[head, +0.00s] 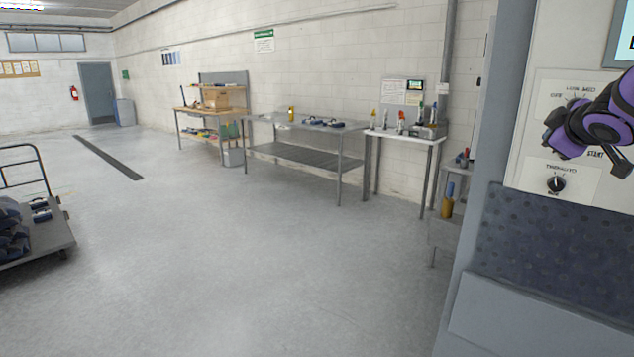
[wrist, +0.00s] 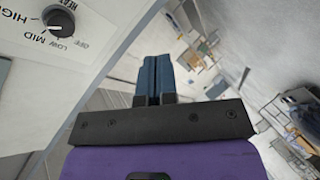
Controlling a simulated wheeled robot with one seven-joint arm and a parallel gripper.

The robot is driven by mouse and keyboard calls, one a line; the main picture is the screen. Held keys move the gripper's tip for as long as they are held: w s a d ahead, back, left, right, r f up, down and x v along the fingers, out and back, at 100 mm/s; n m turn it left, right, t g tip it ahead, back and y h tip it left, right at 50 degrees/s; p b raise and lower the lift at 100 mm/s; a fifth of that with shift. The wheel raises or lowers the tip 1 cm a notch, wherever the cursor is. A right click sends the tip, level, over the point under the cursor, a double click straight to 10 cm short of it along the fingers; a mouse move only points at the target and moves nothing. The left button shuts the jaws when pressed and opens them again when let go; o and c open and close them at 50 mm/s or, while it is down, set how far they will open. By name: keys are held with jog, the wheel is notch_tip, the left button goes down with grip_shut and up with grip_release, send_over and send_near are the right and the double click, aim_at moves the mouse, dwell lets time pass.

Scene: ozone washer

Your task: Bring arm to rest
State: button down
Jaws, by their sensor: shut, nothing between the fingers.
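My gripper (wrist: 155,80) shows in the wrist view with its two blue fingers pressed together and nothing between them. In the head view my purple and black arm is at the right edge, in front of the white control panel (head: 530,150) of the washer. The fingertips are hard to make out there. A black knob (wrist: 58,18) marked off, low, mid and high is at the upper left of the wrist view, apart from the fingers. A lower dial (head: 556,184) on the panel shows in the head view, below my arm.
The washer's blue-grey body (head: 560,260) fills the right side. Metal tables (head: 310,165) and a shelf bench (head: 215,110) stand along the back wall. A cart (head: 40,240) with dark items is at the left. The middle floor (head: 240,240) is clear.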

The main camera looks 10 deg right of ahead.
jog(key=s+a+f+m+g+y, duration=0.2)
jog(key=s+a+f+m+g, duration=0.1)
jog(key=s+a, duration=0.8)
jog(key=s+a+f+m+g+y, duration=0.3)
jog(key=s+a, duration=0.8)
jog(key=a, duration=0.4)
jog(key=shift+s+a+f+m+g, duration=0.15)
jog(key=shift+a+f+m+g, duration=0.1)
jog(key=shift+f+m+g, duration=0.35)
